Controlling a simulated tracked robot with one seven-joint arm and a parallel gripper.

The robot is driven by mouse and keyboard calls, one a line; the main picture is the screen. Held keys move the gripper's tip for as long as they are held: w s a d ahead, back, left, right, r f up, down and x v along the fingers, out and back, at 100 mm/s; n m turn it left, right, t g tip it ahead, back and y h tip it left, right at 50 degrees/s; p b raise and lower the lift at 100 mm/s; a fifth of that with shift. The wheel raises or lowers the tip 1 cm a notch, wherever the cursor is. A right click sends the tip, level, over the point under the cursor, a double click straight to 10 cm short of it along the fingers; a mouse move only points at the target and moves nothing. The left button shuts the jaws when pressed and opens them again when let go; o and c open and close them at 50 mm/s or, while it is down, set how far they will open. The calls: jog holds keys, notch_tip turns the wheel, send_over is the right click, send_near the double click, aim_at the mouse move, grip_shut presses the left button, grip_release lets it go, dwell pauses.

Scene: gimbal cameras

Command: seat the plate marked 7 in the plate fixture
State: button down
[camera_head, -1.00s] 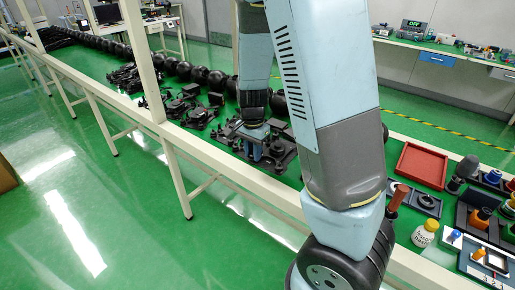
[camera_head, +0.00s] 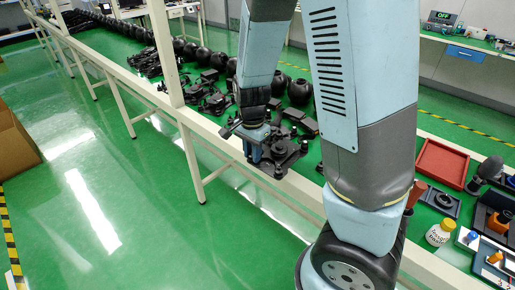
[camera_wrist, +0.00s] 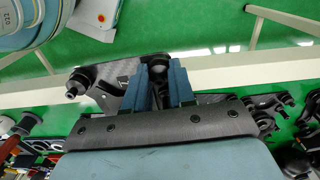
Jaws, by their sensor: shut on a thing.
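My gripper (camera_head: 256,148) points down over the near edge of the long bench in the head view. It is shut on a dark plate (camera_head: 290,156) with several upright posts and round parts, which appears held above the bench edge. In the wrist view the blue fingers (camera_wrist: 162,84) close around a dark upright part of the plate (camera_wrist: 108,76). I cannot make out which thing is the plate fixture.
The long green bench carries several black assemblies (camera_head: 211,98) and dark spheres (camera_head: 299,91). A cardboard box (camera_head: 14,140) stands at left. The floor aisle is open.

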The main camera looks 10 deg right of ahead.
jog(key=s+a, duration=0.6)
jog(key=a, duration=0.3)
dwell(0.6)
dwell(0.4)
